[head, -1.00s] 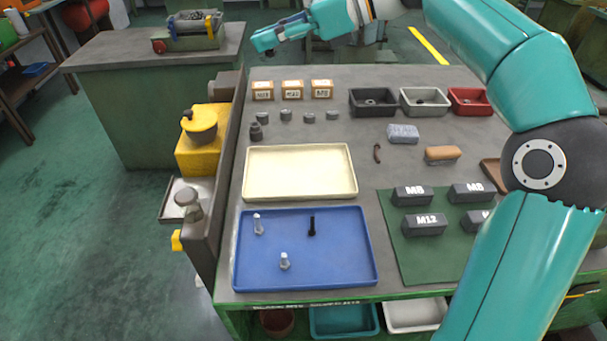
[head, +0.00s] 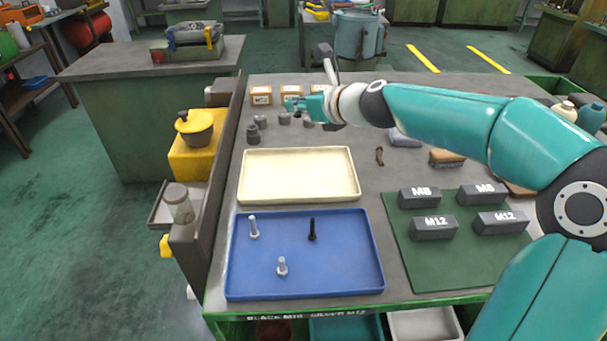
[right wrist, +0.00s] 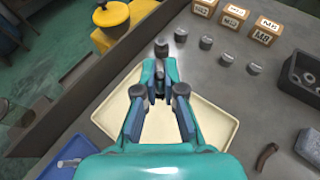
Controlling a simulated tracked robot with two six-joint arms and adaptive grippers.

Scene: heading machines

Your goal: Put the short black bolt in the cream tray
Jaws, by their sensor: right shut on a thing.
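My right gripper (head: 293,104) is above the back left of the bench, beyond the cream tray (head: 298,190). In the right wrist view its fingers (right wrist: 160,84) are closed on a small dark thing, which looks like the short black bolt (right wrist: 159,74), mostly hidden between the fingertips. The cream tray is empty and also shows below the fingers in the wrist view (right wrist: 215,125). In the blue tray (head: 335,275) stand a longer black bolt (head: 312,230) and two silver bolts (head: 253,228) (head: 282,267). My left gripper is not in view.
A dark knurled piece (head: 253,134) and several grey cylinders (head: 285,119) stand behind the cream tray, before labelled boxes (head: 261,96). A raised edge runs along the bench's left. Marked grey blocks (head: 433,228) lie on a green mat (head: 440,270) at right.

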